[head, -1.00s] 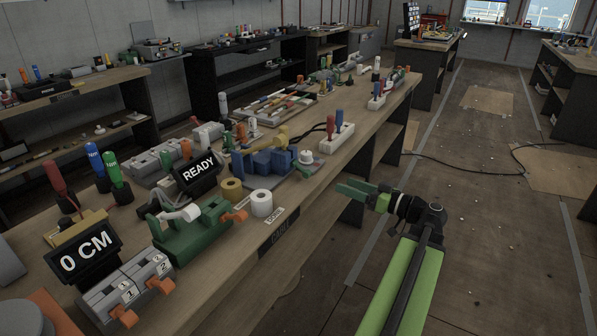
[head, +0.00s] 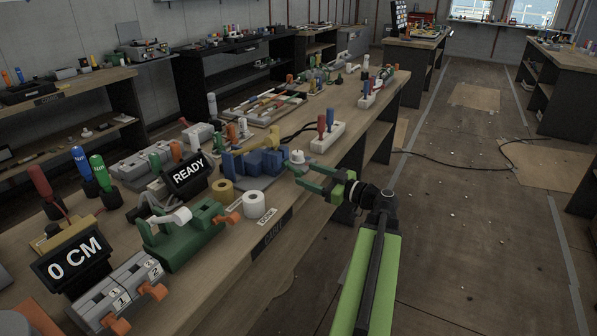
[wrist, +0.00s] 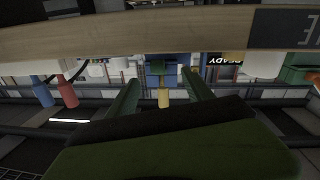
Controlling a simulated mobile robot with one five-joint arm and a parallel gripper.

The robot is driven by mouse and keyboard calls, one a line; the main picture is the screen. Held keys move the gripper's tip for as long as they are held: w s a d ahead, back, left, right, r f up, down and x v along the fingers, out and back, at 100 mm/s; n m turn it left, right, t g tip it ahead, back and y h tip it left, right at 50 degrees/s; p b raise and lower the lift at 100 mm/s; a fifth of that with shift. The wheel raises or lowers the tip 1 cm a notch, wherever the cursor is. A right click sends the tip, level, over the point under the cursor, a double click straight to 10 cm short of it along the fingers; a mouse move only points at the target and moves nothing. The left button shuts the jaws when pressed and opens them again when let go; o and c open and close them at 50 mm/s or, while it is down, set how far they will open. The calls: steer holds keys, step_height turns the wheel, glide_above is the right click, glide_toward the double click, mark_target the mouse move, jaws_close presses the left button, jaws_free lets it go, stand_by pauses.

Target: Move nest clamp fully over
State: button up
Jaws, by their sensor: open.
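A green fixture (head: 180,238) stands on the near bench, with a white curved arm (head: 170,218) across it and an orange handle (head: 228,219) at its right. It looks like the nest clamp, but I cannot tell for sure. A black READY display (head: 188,175) stands behind it. My gripper (head: 308,178) is open and empty at the bench's right edge, to the right of the fixture and apart from it. In the wrist view the two green fingers (wrist: 162,85) are spread, with a blue block (wrist: 160,68) beyond them.
A white roll (head: 253,205), a yellow roll (head: 223,190) and blue blocks (head: 262,162) stand between fixture and gripper. A 0 CM display (head: 75,264) and grey blocks with orange levers (head: 118,290) are in front. The floor at right is open.

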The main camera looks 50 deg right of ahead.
mark_target(298, 171)
steer(key=w, duration=0.4)
steer(key=shift+w+a, duration=0.35)
steer(key=shift+w, duration=0.05)
jaws_close()
steer(key=shift+f+b, duration=0.5)
steer(key=shift+b, duration=0.5)
steer(key=shift+t+b, duration=0.6)
steer(key=shift+b, duration=0.25)
steer(key=shift+r, duration=0.2)
jaws_free()
